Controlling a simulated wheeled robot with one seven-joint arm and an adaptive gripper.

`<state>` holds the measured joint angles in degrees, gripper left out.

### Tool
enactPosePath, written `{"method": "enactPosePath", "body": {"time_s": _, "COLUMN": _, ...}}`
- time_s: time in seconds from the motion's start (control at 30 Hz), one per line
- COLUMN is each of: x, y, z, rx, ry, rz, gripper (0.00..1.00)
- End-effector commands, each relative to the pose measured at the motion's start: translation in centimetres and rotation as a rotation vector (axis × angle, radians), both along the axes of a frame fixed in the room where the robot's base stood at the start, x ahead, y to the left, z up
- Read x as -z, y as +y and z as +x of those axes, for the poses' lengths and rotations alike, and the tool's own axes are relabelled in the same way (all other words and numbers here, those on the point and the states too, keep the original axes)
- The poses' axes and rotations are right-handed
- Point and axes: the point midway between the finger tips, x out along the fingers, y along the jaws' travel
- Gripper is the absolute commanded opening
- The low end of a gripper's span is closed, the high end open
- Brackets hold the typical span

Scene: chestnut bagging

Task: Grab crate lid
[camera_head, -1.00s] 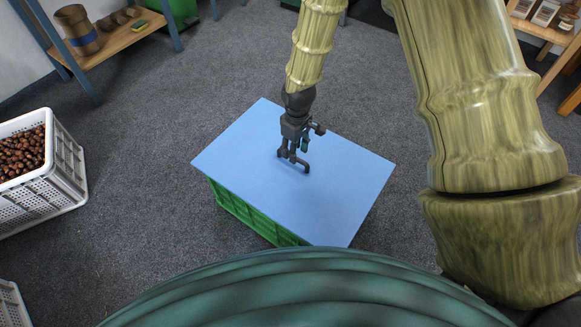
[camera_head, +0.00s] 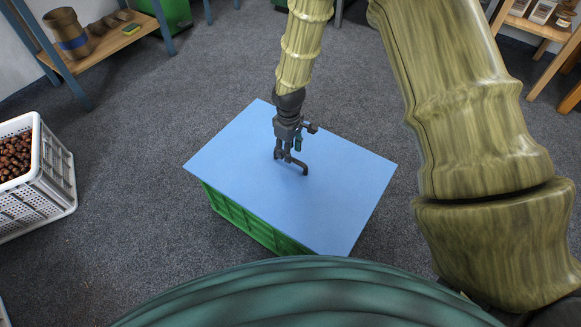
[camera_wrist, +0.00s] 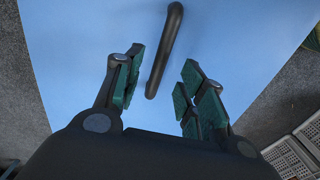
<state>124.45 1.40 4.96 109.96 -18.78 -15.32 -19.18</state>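The crate lid (camera_head: 330,200) is a flat light blue panel lying on a green crate (camera_head: 250,222). It fills most of the wrist view (camera_wrist: 90,35). A dark bar handle (camera_head: 301,168) stands near the lid's middle. My gripper (camera_head: 284,156) points down at the handle from above. In the wrist view the gripper (camera_wrist: 163,72) is open, its green-padded fingers apart. The handle (camera_wrist: 168,42) shows between and ahead of the fingertips, with gaps on both sides. I cannot tell the exact height of the fingers over the lid.
A white crate of chestnuts (camera_head: 58,183) stands on the floor at the left. A shelf (camera_head: 105,45) is at the upper left, and a wooden rack (camera_head: 545,30) at the upper right. Grey carpet (camera_head: 130,130) around the lid is clear.

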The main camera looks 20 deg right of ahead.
Motion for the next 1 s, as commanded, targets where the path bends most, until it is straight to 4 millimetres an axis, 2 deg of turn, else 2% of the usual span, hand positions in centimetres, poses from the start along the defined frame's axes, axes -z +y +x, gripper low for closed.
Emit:
{"method": "enactPosePath", "body": {"time_s": 0.3, "x": 4.2, "y": -0.4, "z": -0.4, "rx": 0.0, "ry": 0.002, "rz": 0.0, "gripper": 0.4}}
{"method": "enactPosePath", "body": {"time_s": 0.6, "x": 4.6, "y": -0.4, "z": -0.4, "rx": 0.0, "ry": 0.001, "rz": 0.0, "gripper": 0.4}}
{"method": "enactPosePath", "body": {"time_s": 0.67, "x": 4.6, "y": -0.4, "z": -0.4, "rx": 0.0, "ry": 0.001, "rz": 0.0, "gripper": 0.31}}
{"method": "enactPosePath", "body": {"time_s": 0.83, "x": 4.6, "y": -0.4, "z": -0.4, "rx": 0.0, "ry": 0.001, "rz": 0.0, "gripper": 0.0}}
{"method": "enactPosePath", "body": {"time_s": 1.0, "x": 4.6, "y": -0.4, "z": -0.4, "rx": 0.0, "ry": 0.001, "rz": 0.0, "gripper": 0.0}}
